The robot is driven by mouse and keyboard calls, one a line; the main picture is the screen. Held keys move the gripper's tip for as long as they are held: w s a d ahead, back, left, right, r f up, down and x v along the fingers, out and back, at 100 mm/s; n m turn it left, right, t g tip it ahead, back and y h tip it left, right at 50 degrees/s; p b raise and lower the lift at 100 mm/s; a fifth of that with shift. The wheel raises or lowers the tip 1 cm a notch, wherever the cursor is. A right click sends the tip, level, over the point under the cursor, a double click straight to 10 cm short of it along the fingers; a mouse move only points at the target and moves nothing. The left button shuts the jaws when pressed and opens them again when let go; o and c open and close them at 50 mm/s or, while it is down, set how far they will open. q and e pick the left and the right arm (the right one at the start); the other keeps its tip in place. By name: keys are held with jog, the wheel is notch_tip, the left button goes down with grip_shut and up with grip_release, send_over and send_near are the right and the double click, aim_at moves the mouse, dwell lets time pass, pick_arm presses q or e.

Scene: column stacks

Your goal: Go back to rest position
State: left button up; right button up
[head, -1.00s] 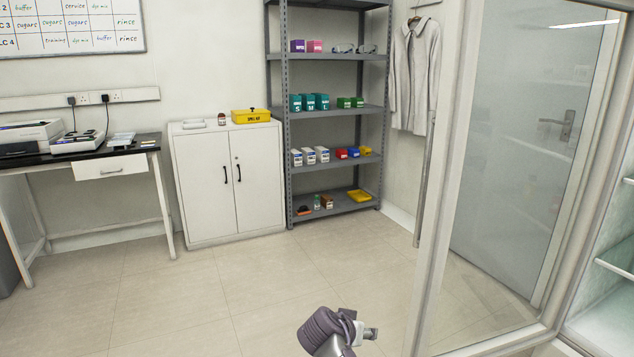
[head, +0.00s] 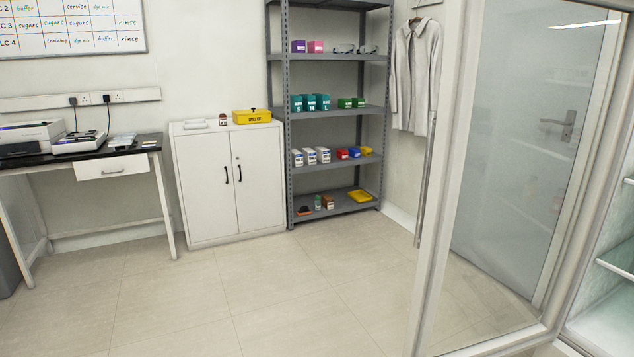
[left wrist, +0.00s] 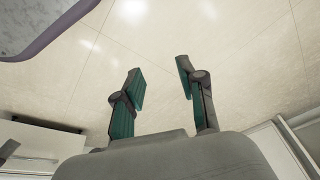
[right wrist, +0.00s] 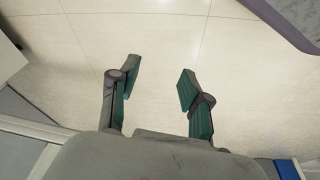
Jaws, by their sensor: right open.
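My left gripper (left wrist: 162,84) shows in the left wrist view with its two green-padded fingers apart and nothing between them. Bare floor lies behind its fingers. My right gripper (right wrist: 158,84) shows in the right wrist view with its fingers apart and empty, also over bare floor. Neither gripper shows in the head view.
A glass door (head: 500,190) with a pale frame stands open at the right. A grey shelf rack (head: 338,112), a white cabinet (head: 206,190) and a black-topped bench (head: 100,150) stand along the wall. The tiled floor (head: 250,290) between is clear.

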pick_arm(q)
jog(key=s+f+g+p, duration=0.1)
jog(key=s+f+p, duration=0.5)
jog(key=p, duration=0.4)
jog(key=s+a+f+p, duration=0.1)
jog(key=s+f+p, duration=0.1)
jog(key=s+p, duration=0.2)
jog(key=s+a+f+g+p, duration=0.1)
jog(key=s+a+f+p, duration=0.1)
jog(key=s+p, duration=0.3)
jog(key=s, duration=0.4)
jog(key=shift+s+a+f, duration=0.15)
jog(key=shift+s, duration=0.25)
pick_arm(e)
jog(key=s+d+f+g, duration=0.1)
jog(key=s+f, duration=0.4)
jog(key=s, duration=0.5)
jog(key=s+d+f+g, duration=0.1)
jog(key=s+f, duration=0.4)
jog(key=s, duration=0.6)
jog(key=shift+s+d+n, duration=0.2)
jog(key=shift+d+n, duration=0.1)
jog(key=shift+d, duration=0.45)
jog(key=shift+c, duration=0.5)
pick_arm(q)
jog(key=shift+w+m, duration=0.1)
jog(key=shift+m, duration=0.2)
